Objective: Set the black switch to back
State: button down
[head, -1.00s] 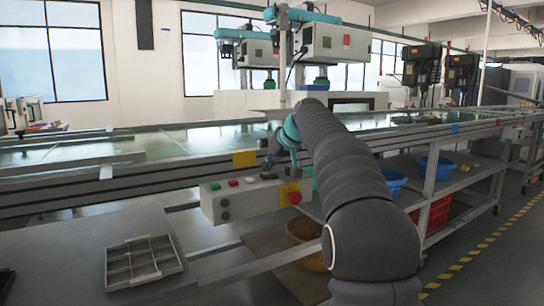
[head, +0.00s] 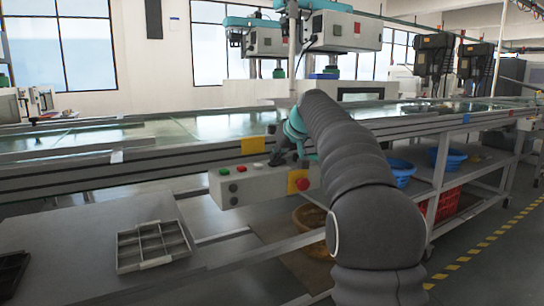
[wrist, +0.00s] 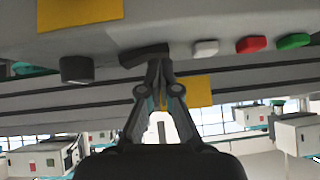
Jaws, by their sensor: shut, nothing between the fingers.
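The control box (head: 262,187) is a pale box on the front of the bench. It also fills the top of the wrist view (wrist: 210,15). The black switch (wrist: 140,55) is a short dark lever on the box, beside the white button, in the wrist view. My gripper (wrist: 158,62) is shut and empty. Its fingertips are at the right end of the black switch and seem to touch it, though contact is hard to tell. In the head view my gripper (head: 276,160) is over the box, and the switch is hard to make out behind it.
A white button (wrist: 205,47), a red button (wrist: 251,44) and a green button (wrist: 294,41) line up beside the switch. A dark round knob (wrist: 77,69) is on its other side. A red emergency button (head: 302,184) is on the box front. A grey divided tray (head: 152,246) lies lower left.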

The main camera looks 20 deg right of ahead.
aim_at(278, 167)
jog(key=shift+w+d+r+p, duration=0.2)
jog(key=shift+d+p, duration=0.35)
jog(key=shift+d, duration=0.2)
jog(key=r, duration=0.3)
jog(key=shift+a+r, duration=0.3)
jog(key=shift+r, duration=0.05)
jog(key=a+v, duration=0.2)
jog(key=v, duration=0.8)
jog(key=shift+s+d, duration=0.25)
jog(key=shift+s, duration=0.05)
jog(key=shift+r, duration=0.15)
